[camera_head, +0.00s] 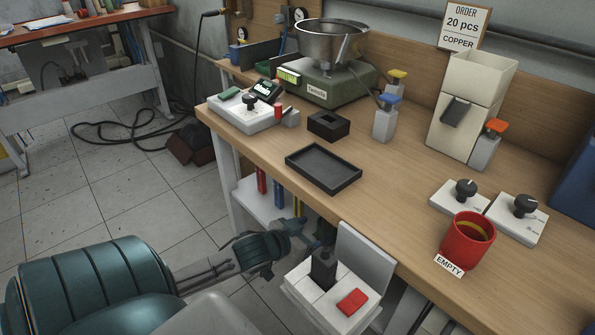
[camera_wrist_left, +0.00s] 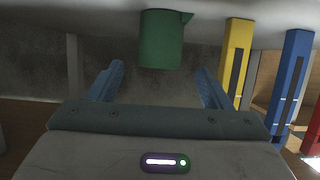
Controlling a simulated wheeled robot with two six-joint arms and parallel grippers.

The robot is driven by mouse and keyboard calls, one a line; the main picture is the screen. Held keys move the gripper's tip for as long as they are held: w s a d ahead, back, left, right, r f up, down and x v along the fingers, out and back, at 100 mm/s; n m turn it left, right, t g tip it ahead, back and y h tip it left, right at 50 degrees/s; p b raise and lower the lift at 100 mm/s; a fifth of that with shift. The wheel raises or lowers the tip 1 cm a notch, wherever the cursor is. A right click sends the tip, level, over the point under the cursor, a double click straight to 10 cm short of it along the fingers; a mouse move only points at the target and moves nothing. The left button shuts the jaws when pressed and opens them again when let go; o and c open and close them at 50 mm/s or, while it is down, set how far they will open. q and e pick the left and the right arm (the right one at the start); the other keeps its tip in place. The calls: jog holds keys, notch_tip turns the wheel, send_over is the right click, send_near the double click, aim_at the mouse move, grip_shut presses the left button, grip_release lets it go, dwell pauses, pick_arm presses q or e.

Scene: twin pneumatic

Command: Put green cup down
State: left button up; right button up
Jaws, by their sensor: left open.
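A green cup (camera_wrist_left: 162,40) with a small spout at its rim shows in the left wrist view, straight ahead of my left gripper (camera_wrist_left: 160,75). The two blue fingers stand apart, with a gap on each side of the cup; they do not appear to touch it. In the head view my left gripper (camera_head: 312,238) is low beside the workbench's front edge, partly hidden, and I cannot make out the green cup there. My right gripper is not in view.
Yellow (camera_wrist_left: 236,60) and blue (camera_wrist_left: 290,80) upright pieces stand right of the green cup. On the workbench are a black tray (camera_head: 323,168), a red cup (camera_head: 466,242) by an "EMPTY" label, and a scale (camera_head: 318,85). A white box (camera_head: 330,290) sits below the edge.

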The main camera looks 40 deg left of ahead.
pick_arm(q)
jog(key=s+d+f+g+p, duration=0.1)
jog(key=s+d+f+g, duration=0.1)
jog(key=s+d, duration=0.4)
jog(key=s+d+f+g+p, duration=0.1)
jog(key=s+d+g, duration=0.3)
jog(key=s, duration=0.9)
jog(key=d, duration=0.2)
jog(key=shift+d+f+g, duration=0.35)
jog(key=shift+d+g, duration=0.05)
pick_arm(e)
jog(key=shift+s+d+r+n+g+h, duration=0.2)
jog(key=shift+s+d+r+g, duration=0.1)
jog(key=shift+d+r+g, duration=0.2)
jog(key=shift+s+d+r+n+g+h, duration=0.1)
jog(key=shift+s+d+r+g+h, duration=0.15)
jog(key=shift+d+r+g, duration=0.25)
pick_arm(q)
jog(key=shift+w+f, duration=0.1)
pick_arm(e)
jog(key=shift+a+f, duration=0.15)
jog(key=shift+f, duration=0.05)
